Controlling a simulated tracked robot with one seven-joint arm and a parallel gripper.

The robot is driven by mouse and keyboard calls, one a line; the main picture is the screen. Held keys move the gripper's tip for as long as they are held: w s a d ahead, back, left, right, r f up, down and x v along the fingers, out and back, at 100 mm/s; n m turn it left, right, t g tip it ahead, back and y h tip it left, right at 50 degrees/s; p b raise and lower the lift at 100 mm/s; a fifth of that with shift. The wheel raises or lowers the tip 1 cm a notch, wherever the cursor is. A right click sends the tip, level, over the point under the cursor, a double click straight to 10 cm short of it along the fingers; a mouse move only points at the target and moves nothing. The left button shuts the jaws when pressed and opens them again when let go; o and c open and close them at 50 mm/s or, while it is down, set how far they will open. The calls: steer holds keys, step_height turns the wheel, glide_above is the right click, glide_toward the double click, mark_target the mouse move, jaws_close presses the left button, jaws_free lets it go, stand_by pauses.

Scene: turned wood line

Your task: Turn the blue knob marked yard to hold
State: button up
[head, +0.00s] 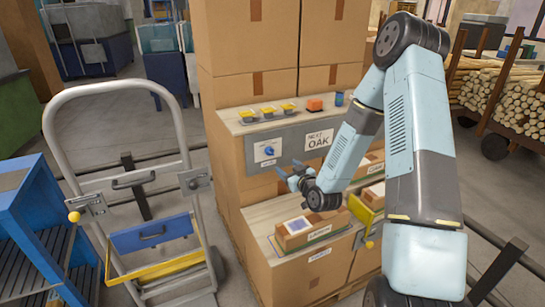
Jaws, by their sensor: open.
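A blue knob (269,151) sits on a white plate on the front of a grey panel (291,146), below a wooden shelf. The small label under the knob is too small to read, and I cannot tell which way the knob points. My gripper (287,173) is open and empty. In the picture it is just below and to the right of the knob, apart from it, with its fingers pointing left.
Several yellow pieces (268,112), an orange block (314,104) and a blue cup (339,98) stand on the shelf above. Below lies a small carton (302,237). A hand truck (128,185) stands left.

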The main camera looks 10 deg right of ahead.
mark_target(272, 154)
steer(key=shift+m+t, duration=0.5)
steer(key=shift+t, duration=0.1)
steer(key=x, duration=0.4)
steer(key=f+x, duration=0.1)
steer(key=x, duration=0.8)
steer(key=shift+w+a+f, duration=0.1)
steer(key=shift+a+f, duration=0.05)
steer(key=shift+f, duration=0.2)
steer(key=shift+c, duration=0.4)
steer(key=c, duration=1)
steer(key=shift+o, duration=0.2)
